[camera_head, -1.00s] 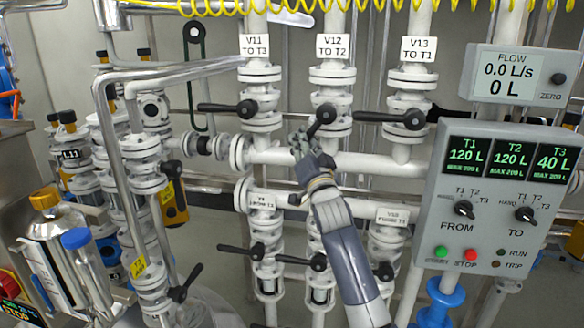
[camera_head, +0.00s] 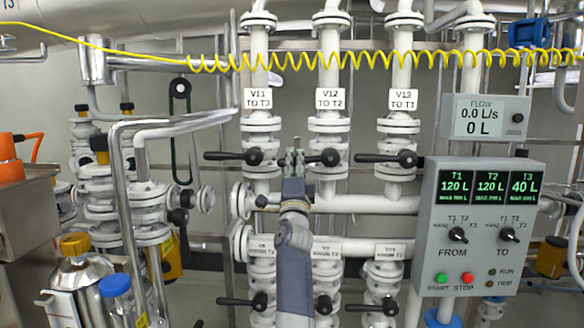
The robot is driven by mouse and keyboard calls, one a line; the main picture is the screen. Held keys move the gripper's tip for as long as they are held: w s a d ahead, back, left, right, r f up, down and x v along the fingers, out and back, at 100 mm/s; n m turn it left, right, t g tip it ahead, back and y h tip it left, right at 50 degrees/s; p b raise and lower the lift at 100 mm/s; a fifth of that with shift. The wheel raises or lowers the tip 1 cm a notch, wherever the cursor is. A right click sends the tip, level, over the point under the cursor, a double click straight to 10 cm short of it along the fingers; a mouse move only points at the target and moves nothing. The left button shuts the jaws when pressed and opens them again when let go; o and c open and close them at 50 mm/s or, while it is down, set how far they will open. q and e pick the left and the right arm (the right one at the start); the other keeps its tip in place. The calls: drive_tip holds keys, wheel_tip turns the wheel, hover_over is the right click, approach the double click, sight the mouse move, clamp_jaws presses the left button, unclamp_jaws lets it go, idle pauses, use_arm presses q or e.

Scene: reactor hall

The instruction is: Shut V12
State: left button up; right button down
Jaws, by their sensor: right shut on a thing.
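The V12 valve (camera_head: 330,157) has a black lever and sits under the white label "V12 TO T2" (camera_head: 330,98). Its lever lies about level, pointing left across the upright pipe. My right gripper (camera_head: 296,158) is shut on the lever's left end, its arm rising from below. The fingers hide the lever's tip. My left gripper is not in view.
The V11 lever (camera_head: 232,157) and V13 lever (camera_head: 384,158) stand level on either side, both pointing left. A control panel (camera_head: 480,195) is to the right, with a flow display (camera_head: 482,118) above reading 0.0 L/s. A yellow coiled cable (camera_head: 400,61) crosses above.

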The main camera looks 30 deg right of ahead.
drive_tip(key=shift+a+r+m+h, duration=0.1)
drive_tip(key=shift+r+m+h, duration=0.35)
drive_tip(key=shift+m, duration=0.25)
drive_tip(key=c, duration=1.8)
unclamp_jaws()
drive_tip(key=o, duration=0.3)
drive_tip(key=shift+o, duration=0.2)
drive_tip(key=shift+s+r, duration=0.1)
drive_tip(key=shift+s, duration=0.1)
